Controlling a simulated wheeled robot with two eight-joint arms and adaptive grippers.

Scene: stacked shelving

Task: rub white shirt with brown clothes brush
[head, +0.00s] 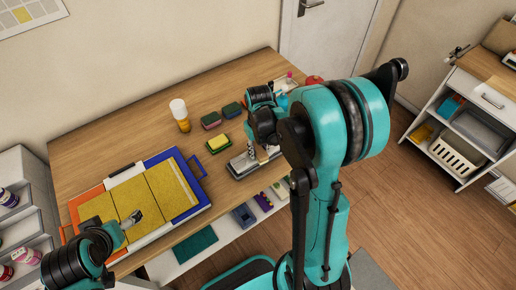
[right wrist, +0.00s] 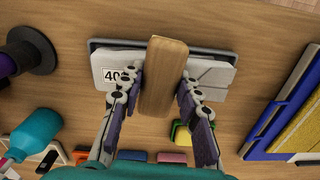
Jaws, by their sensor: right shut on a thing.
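The brown clothes brush (right wrist: 165,75) shows in the right wrist view as a long light-brown wooden block, held between the fingers of my right gripper (right wrist: 160,88). It lies across the folded white shirt (right wrist: 212,72), which has a tag reading 40 and sits in a shallow dark-rimmed tray (right wrist: 190,45). The brush's underside is hidden, so I cannot tell whether it touches the shirt. In the head view the shirt (head: 241,163) is near the table's front edge, partly covered by my right gripper (head: 257,152). My left gripper (head: 132,219) hovers over the yellow board; its jaw opening is unclear.
A yellow board (head: 140,195) with a blue, white and orange border lies left on the wooden table (head: 90,150). Several sponges (head: 219,143) and a white-capped bottle (head: 180,113) stand behind the tray. A lower shelf holds small items (head: 243,214). Bare table lies at the back left.

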